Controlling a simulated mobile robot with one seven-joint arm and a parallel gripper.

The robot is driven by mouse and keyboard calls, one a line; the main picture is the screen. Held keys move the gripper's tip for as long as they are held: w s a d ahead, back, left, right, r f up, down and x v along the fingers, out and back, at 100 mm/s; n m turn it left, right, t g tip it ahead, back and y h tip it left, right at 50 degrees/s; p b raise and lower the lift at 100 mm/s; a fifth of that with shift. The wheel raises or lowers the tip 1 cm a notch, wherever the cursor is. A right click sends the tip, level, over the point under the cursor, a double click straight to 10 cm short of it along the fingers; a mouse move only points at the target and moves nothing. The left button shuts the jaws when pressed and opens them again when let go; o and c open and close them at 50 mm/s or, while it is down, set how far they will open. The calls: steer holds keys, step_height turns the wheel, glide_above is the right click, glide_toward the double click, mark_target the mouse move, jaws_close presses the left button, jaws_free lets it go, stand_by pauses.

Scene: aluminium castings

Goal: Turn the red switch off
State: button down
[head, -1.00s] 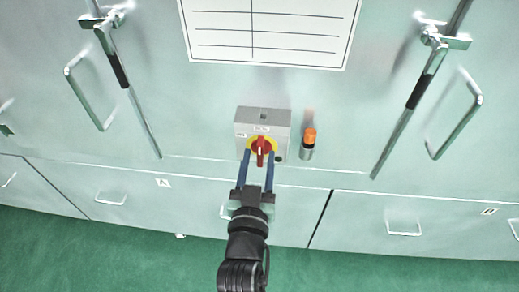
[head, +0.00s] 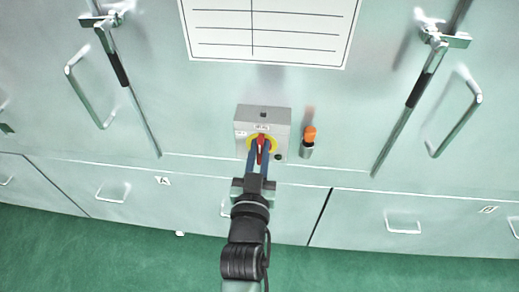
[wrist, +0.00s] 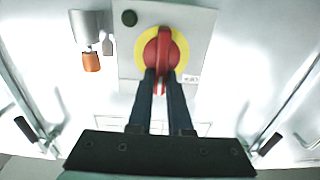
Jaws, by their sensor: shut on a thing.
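The red switch (head: 261,142) is a rotary knob on a yellow disc, on the front of a grey box (head: 279,116) fixed to the pale green cabinet. Its handle stands upright in the head view. In the wrist view the red switch (wrist: 161,50) shows its grip bar between my fingertips. My gripper (head: 259,158) is shut on the handle from below, with its two blue fingers on either side of it. The fingers also show in the wrist view (wrist: 160,78).
An orange-topped cylinder (head: 309,135) sits just right of the box. A small black button (wrist: 129,18) is on the box. Cabinet doors carry long lever rods and metal handles (head: 456,117) on both sides. A white chart (head: 265,30) is above. The green floor (head: 380,272) is clear.

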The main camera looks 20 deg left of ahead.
steer(key=shift+a+n, duration=0.1)
steer(key=shift+n, duration=0.3)
steer(key=n, duration=0.5)
steer(key=a+f+n, duration=0.1)
steer(key=n, duration=0.5)
steer(key=a+f+n, duration=0.1)
steer(key=n, duration=0.5)
steer(key=shift+s, duration=0.35)
steer(key=shift+d+f, duration=0.1)
steer(key=c, duration=0.8)
jaws_free()
steer(key=shift+c, duration=0.2)
